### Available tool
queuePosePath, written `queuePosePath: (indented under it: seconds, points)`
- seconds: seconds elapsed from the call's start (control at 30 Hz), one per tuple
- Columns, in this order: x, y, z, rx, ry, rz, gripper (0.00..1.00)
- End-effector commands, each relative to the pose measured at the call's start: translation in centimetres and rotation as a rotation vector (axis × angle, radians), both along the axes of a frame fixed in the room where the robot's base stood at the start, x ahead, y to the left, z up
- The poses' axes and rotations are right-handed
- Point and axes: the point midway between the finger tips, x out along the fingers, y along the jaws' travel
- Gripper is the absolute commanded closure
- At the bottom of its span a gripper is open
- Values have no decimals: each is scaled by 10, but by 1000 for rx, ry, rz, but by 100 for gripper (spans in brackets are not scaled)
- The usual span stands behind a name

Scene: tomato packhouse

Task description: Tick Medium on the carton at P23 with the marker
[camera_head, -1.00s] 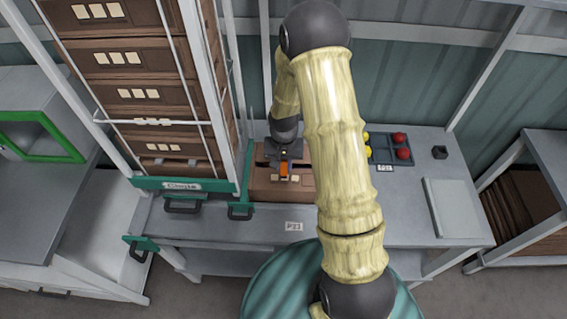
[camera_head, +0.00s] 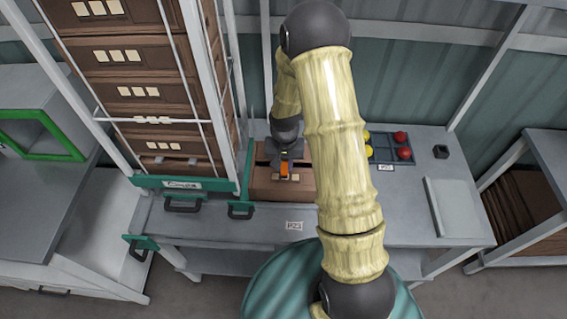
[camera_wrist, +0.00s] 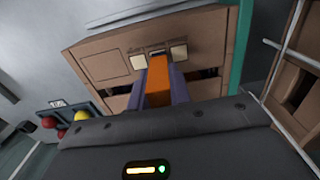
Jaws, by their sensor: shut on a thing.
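The brown carton (camera_head: 268,186) stands on the grey bench behind the P23 label (camera_head: 294,225), and its pale label squares face the front. My gripper (camera_head: 285,170) is shut on the orange marker (camera_head: 284,171), right at the carton. In the wrist view the marker (camera_wrist: 158,82) lies between the fingers and points at the carton (camera_wrist: 115,45). A cream square shows on each side of it, and the middle one is mostly hidden by the marker and fingers. I cannot tell whether the tip touches the carton, and no tick is visible.
A rack of stacked brown cartons (camera_head: 130,92) with a green-edged frame stands close on the left. A tray (camera_head: 398,158) with red and yellow tomatoes, a small dark block (camera_head: 440,151) and a grey panel (camera_head: 450,205) are on the right of the bench.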

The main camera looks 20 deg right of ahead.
Motion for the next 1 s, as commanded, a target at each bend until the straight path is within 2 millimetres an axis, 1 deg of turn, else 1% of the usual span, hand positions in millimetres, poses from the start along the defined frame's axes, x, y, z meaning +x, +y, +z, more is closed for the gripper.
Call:
queuePosePath:
  seconds: [1.0]
  points:
    - [1, -1, -6, 0, -1, 2, 100]
